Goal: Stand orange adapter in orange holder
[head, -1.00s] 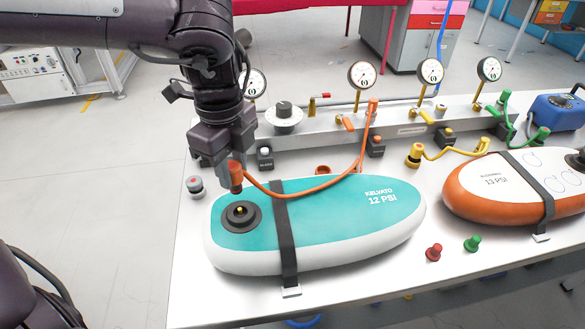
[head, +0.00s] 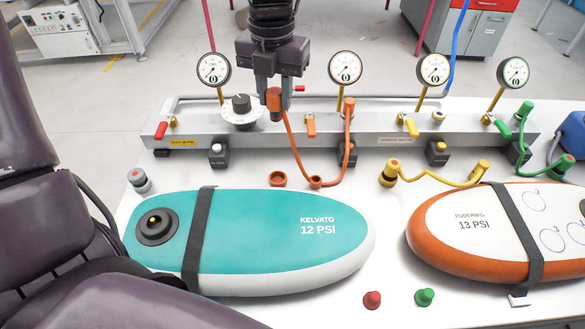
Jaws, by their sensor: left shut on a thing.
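My left gripper (head: 273,92) is shut on the orange adapter (head: 274,101), holding it upright in front of the manifold, above the table. The orange hose (head: 296,145) runs from the adapter down to the table and up to an orange fitting (head: 348,104) on the manifold. My right gripper is not in view.
The teal board (head: 270,232) lies in front of the holder, with a black strap and a valve (head: 156,224). The grey manifold (head: 390,128) with gauges stands behind. The yellow adapter (head: 390,172) stands right of the holder. Red (head: 372,300) and green (head: 425,297) plugs stand in front.

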